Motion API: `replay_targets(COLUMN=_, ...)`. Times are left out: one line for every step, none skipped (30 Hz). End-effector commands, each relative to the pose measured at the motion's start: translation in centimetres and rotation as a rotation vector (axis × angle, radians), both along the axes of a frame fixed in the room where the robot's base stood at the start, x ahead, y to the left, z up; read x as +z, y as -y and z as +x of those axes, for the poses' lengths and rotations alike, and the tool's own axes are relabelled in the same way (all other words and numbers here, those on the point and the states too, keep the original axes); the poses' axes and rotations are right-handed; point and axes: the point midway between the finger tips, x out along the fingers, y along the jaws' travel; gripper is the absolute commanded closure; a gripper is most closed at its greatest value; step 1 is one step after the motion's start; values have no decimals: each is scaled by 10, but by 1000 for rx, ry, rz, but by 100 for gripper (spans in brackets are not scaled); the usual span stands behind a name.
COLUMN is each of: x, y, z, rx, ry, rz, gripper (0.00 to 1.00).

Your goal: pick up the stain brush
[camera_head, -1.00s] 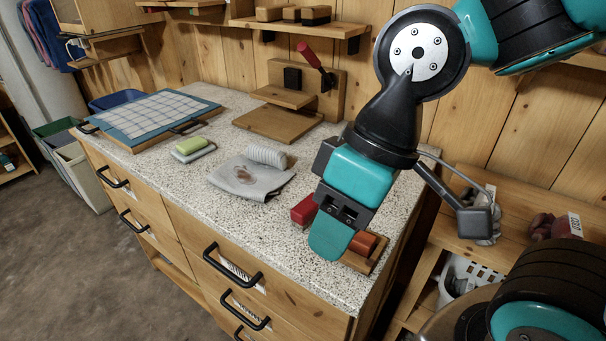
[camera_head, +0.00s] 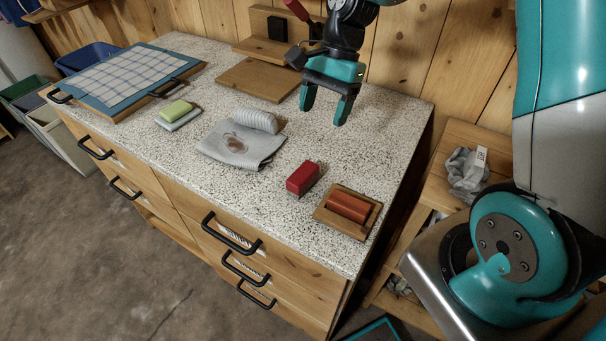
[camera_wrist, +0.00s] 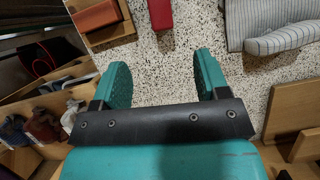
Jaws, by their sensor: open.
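A red block (camera_head: 302,178) lies on the speckled counter (camera_head: 240,204) in the head view, between a grey cloth and a wooden tray. It may be the stain brush, but I see no bristles. It also shows at the top of the wrist view (camera_wrist: 160,14). My gripper (camera_head: 324,111) is open and empty, pointing down above the back right of the counter, apart from the red block and behind it. In the wrist view its two fingers (camera_wrist: 162,74) are spread with only bare counter between them.
A stained grey cloth (camera_head: 228,148) bears a ribbed roll (camera_head: 253,121). A wooden tray (camera_head: 329,221) holds a reddish-brown bar (camera_head: 349,206). A green sponge (camera_head: 176,109) lies farther left. A wooden stand (camera_head: 262,27) with a red-handled tool rises at the back. Counter between gripper and block is clear.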

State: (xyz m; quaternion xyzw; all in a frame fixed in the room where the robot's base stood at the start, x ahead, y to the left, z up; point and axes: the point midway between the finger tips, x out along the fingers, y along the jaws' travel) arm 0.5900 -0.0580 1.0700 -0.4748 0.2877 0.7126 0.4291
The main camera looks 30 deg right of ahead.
Motion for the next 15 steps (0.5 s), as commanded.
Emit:
replay_targets(x=-11, y=-5, z=-3, rx=3, ry=-6, rz=0, gripper=32)
replay_targets(x=-18, y=-8, z=-5, rx=5, ry=-7, rz=1, gripper=32)
replay_targets(x=-26, y=-11, z=-7, rx=5, ry=-6, rz=0, gripper=32)
replay_targets(x=-33, y=-13, z=-8, rx=5, ry=-5, rz=1, gripper=32)
replay_targets(x=-39, y=-16, z=-9, rx=4, ry=-6, rz=0, gripper=32)
replay_targets(x=-48, y=-19, z=-12, rx=5, ry=-6, rz=0, gripper=32)
replay_targets(x=-53, y=-21, z=-12, rx=6, ry=-6, rz=0, gripper=32)
replay_targets(x=-59, y=-23, z=-13, rx=6, ry=-5, rz=1, gripper=32)
replay_targets(x=-66, y=-26, z=-15, rx=7, ry=-3, rz=1, gripper=32)
replay_targets(x=-71, y=-28, z=-16, rx=7, ry=-4, rz=0, gripper=32)
replay_targets(x=-75, y=-29, z=-17, rx=7, ry=-3, rz=0, gripper=32)
replay_targets(x=-80, y=-31, z=-17, rx=6, ry=-2, rz=0, gripper=32)
replay_targets(x=-83, y=-32, z=-18, rx=6, ry=-1, rz=1, gripper=32)
replay_targets(x=-86, y=-33, z=-18, rx=6, ry=-1, rz=0, gripper=32)
replay_targets(x=-88, y=-34, z=-18, rx=5, ry=1, rz=0, gripper=32)
